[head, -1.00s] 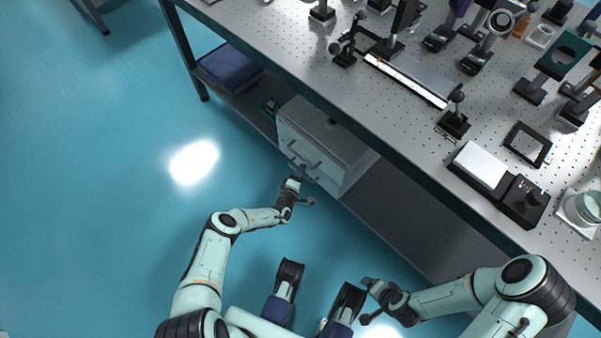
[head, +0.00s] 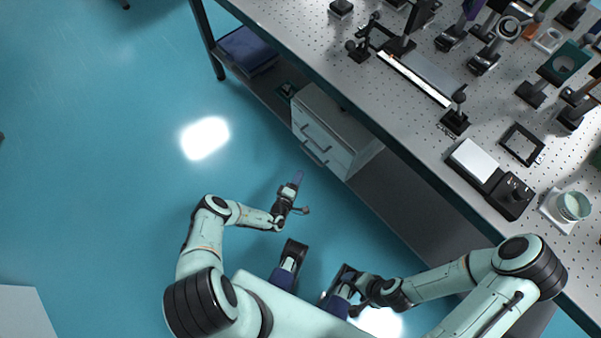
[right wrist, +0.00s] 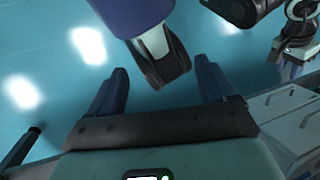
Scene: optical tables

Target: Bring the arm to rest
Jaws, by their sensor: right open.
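My left gripper (head: 297,183) is in the middle of the head view, over the blue floor, in front of the drawer cabinet (head: 345,150) and apart from its handles. Its fingers look like a single narrow piece from this angle, so the gap between them cannot be told. My right gripper (head: 352,278) is low in the head view, close to my base and partly hard to make out. In the right wrist view, the right gripper (right wrist: 161,82) has its two fingers wide apart with nothing held; part of my own base shows beyond and between them.
The perforated optical table (head: 310,55) runs diagonally along the right, crowded with optical mounts. A dark box with a white top (head: 478,163) and a jar (head: 571,207) sit near its front edge. A folded blue item (head: 247,50) lies on the lower shelf. The floor at left is open.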

